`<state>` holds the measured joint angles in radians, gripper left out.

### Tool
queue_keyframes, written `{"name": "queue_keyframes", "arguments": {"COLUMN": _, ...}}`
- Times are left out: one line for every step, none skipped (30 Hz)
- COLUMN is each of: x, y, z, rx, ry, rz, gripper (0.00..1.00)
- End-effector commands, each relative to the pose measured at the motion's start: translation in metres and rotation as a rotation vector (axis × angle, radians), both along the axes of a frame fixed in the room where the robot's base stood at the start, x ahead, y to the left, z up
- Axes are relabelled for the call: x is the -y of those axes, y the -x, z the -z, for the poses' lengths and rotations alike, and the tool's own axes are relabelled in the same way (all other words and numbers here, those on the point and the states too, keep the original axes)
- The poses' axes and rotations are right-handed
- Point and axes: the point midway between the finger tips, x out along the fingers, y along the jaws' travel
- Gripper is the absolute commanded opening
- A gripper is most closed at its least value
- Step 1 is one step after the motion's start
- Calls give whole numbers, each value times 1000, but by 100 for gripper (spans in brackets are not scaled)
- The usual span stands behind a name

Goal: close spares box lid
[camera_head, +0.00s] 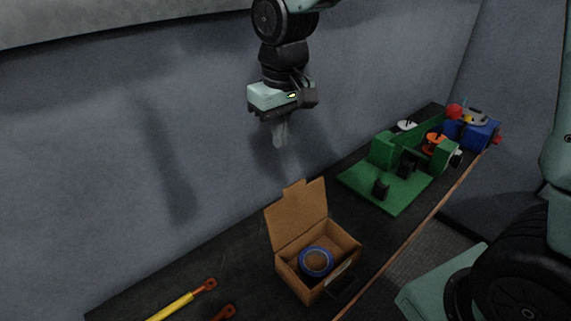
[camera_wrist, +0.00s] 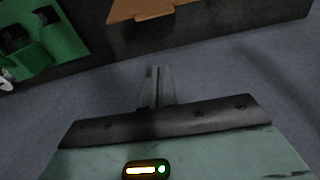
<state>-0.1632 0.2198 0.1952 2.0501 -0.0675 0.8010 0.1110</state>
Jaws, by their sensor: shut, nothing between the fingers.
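The spares box (camera_head: 306,285) is a brown cardboard-coloured box on the dark bench. Its lid (camera_head: 298,216) stands open, raised at the back on the wall side. A blue ring-shaped roll (camera_head: 316,262) lies inside the box. My gripper (camera_head: 280,143) is shut and empty, pointing down, above and behind the raised lid and apart from it. In the wrist view my gripper's fingers (camera_wrist: 158,74) are together, and part of the brown lid (camera_wrist: 150,10) shows at the top edge.
A green fixture (camera_head: 385,188) with black parts stands right of the box. A blue container (camera_head: 472,133) sits at the bench's far end. A yellow-and-orange tool (camera_head: 182,304) lies left of the box. The grey wall (camera_head: 110,170) is close behind the bench.

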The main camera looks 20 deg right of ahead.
Motion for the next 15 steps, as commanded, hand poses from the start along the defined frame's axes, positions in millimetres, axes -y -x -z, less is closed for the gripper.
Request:
{"name": "queue_keyframes", "arguments": {"x": 0, "y": 1, "z": 7, "rx": -7, "ry": 1, "rz": -1, "gripper": 0}}
{"name": "queue_keyframes", "arguments": {"x": 0, "y": 1, "z": 12, "rx": -7, "ry": 1, "rz": -2, "gripper": 0}}
{"name": "queue_keyframes", "arguments": {"x": -1, "y": 1, "z": 19, "rx": -8, "ry": 0, "rz": -2, "gripper": 0}}
{"name": "queue_keyframes", "arguments": {"x": -1, "y": 0, "z": 25, "rx": -8, "ry": 1, "rz": -1, "gripper": 0}}
{"name": "queue_keyframes", "arguments": {"x": -1, "y": 0, "z": 31, "rx": -9, "ry": 2, "rz": -2, "gripper": 0}}
{"name": "queue_keyframes", "arguments": {"x": -1, "y": 0, "z": 39, "rx": -9, "ry": 2, "rz": -3, "gripper": 0}}
{"name": "queue_keyframes", "arguments": {"x": -2, "y": -1, "z": 46, "rx": -9, "ry": 2, "rz": -3, "gripper": 0}}
{"name": "queue_keyframes", "arguments": {"x": -2, "y": -1, "z": 52, "rx": -9, "ry": 2, "rz": -3, "gripper": 0}}
{"name": "queue_keyframes", "arguments": {"x": -2, "y": -1, "z": 60, "rx": -10, "ry": 1, "rz": -2, "gripper": 0}}
{"name": "queue_keyframes", "arguments": {"x": -2, "y": -2, "z": 66, "rx": -9, "ry": 2, "rz": -3, "gripper": 0}}
{"name": "queue_keyframes", "arguments": {"x": -2, "y": -2, "z": 73, "rx": -9, "ry": 2, "rz": -3, "gripper": 0}}
{"name": "queue_keyframes", "arguments": {"x": -2, "y": -3, "z": 80, "rx": -9, "ry": 2, "rz": -3, "gripper": 0}}
{"name": "queue_keyframes", "arguments": {"x": -3, "y": -3, "z": 86, "rx": -8, "ry": 1, "rz": -3, "gripper": 0}}
{"name": "queue_keyframes", "arguments": {"x": -3, "y": -4, "z": 91, "rx": -8, "ry": 1, "rz": -3, "gripper": 0}}
{"name": "queue_keyframes", "arguments": {"x": 0, "y": 4, "z": 83, "rx": -4, "ry": 0, "rz": -3, "gripper": 0}}
